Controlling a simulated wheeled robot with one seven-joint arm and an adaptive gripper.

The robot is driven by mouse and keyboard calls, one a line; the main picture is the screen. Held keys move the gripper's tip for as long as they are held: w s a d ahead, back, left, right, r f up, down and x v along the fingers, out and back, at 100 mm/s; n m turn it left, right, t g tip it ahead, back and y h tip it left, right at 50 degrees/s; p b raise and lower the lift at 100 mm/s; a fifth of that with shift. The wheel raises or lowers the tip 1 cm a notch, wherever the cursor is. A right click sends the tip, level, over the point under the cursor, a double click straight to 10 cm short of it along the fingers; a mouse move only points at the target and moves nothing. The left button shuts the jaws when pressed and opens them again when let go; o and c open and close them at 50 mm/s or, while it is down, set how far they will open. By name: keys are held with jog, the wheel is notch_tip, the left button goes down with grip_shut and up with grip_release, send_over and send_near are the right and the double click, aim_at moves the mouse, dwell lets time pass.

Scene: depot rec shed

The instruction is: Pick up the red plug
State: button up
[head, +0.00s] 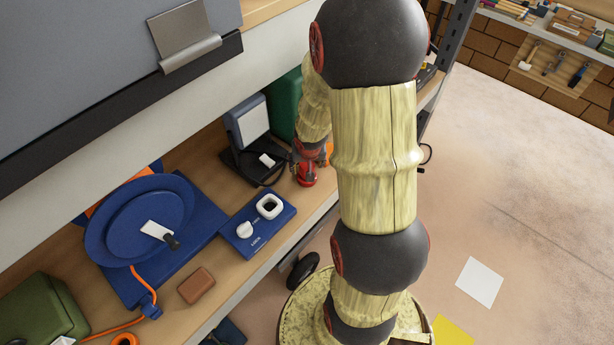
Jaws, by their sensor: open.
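A small red object (307,177), which looks like the red plug, is on the wooden shelf near its front edge, to the right of the black stand. My gripper (308,160) is directly over it, reaching down from above. The jaws are open around or just above its top; I cannot tell whether they touch it. The fingers are small in this view and partly merge with the red shape.
A black stand with a grey panel (248,122) and a green container (286,103) are close to my gripper. A blue reel (139,222), a blue board with a white ring (258,222) and a brown block (196,286) lie leftward. A grey cabinet overhangs the shelf.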

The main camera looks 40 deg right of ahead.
jog(key=shift+f, duration=0.1)
jog(key=shift+c, duration=1.1)
jog(key=c, duration=1)
